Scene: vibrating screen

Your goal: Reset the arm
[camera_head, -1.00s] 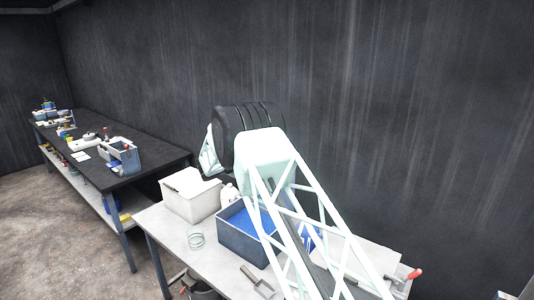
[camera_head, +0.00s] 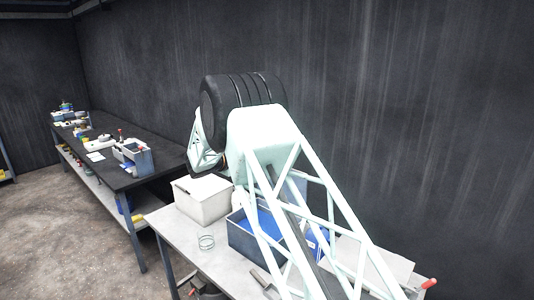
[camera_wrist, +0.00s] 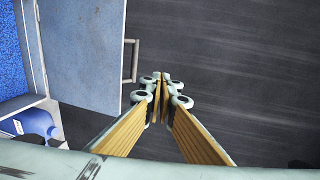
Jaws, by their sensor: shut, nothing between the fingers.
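My gripper (camera_wrist: 160,85) shows in the wrist view with its two wood-coloured fingers together at the tips, shut and empty. Ahead of the tips is a plain dark surface; they touch nothing I can make out. In the head view my pale lattice arm (camera_head: 290,190) rises over the near table, and the gripper itself is hidden from that side.
The near table (camera_head: 180,238) holds a white box (camera_head: 203,201), a blue-lined grey bin (camera_head: 240,240) and a glass ring-like dish (camera_head: 206,243). In the wrist view a grey handled panel (camera_wrist: 85,50) and blue bottle (camera_wrist: 35,122) lie left. A dark bench (camera_head: 110,175) stands further left.

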